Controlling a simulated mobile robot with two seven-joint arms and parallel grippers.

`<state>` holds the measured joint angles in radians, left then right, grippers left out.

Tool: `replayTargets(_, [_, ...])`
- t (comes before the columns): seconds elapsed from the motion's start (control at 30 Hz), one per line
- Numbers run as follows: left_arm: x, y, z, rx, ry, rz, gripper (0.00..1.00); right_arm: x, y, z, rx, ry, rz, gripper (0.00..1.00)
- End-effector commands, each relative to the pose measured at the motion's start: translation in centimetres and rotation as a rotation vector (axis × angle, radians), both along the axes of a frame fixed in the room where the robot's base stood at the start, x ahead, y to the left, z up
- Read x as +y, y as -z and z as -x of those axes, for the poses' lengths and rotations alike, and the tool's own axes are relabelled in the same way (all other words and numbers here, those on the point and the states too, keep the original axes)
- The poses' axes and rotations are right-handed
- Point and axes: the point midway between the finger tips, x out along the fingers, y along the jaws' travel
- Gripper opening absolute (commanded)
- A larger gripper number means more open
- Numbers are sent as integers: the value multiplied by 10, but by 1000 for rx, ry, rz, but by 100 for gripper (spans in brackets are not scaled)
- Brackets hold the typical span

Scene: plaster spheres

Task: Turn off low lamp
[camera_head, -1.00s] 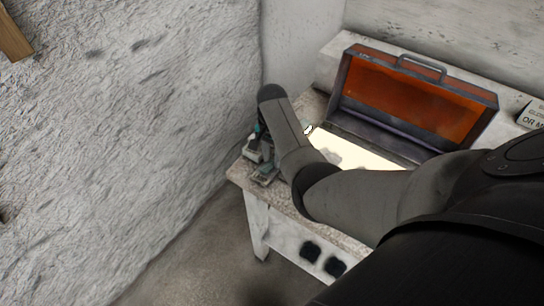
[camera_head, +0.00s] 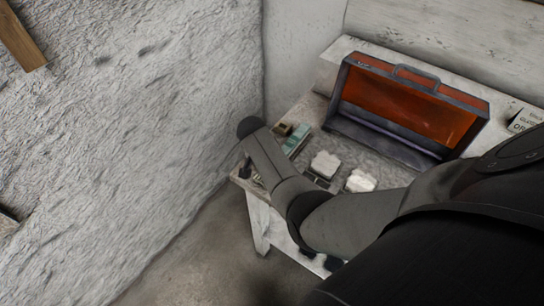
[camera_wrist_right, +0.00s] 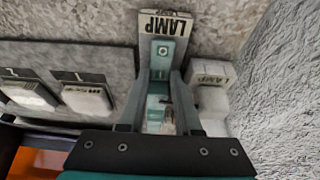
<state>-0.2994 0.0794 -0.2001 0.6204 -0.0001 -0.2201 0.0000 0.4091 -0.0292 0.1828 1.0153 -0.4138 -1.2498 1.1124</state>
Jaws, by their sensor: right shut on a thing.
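In the right wrist view, my right gripper (camera_wrist_right: 160,95) is shut on a teal switch piece (camera_wrist_right: 160,60) beneath a plate marked LAMP (camera_wrist_right: 166,24). A second LAMP label (camera_wrist_right: 209,72) sits on a pale block to its right. In the head view, my right arm reaches over the bench's left end and mostly hides the gripper. An open metal case with an orange-lined lid (camera_head: 405,103) stands on the bench; no bright glow shows in front of it. My left gripper is not in view.
Two white blocks (camera_head: 325,163) (camera_head: 360,180) sit on the bench (camera_head: 250,186), beside a teal strip (camera_head: 296,140). A rough plaster wall (camera_head: 130,130) borders the bench closely on the left. A sign (camera_head: 525,121) stands at the right.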

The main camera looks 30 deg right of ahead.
Motion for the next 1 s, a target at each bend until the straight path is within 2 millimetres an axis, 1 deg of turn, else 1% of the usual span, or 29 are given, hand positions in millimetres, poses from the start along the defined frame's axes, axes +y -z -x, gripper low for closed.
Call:
replayTargets(0.37, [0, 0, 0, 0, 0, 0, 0, 0, 0, 0, -8, 0, 19, 0])
replayTargets(0.4, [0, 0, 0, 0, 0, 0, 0, 0, 0, 0, -8, 0, 19, 36])
replayTargets(0.63, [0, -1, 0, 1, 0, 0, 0, 0, 0, 0, -7, 0, 18, 62])
replayTargets(0.87, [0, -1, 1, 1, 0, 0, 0, 0, 0, 0, -8, 0, 16, 62])
replayTargets(1.0, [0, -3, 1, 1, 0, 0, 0, 2, -5, 0, -9, -1, 16, 62])
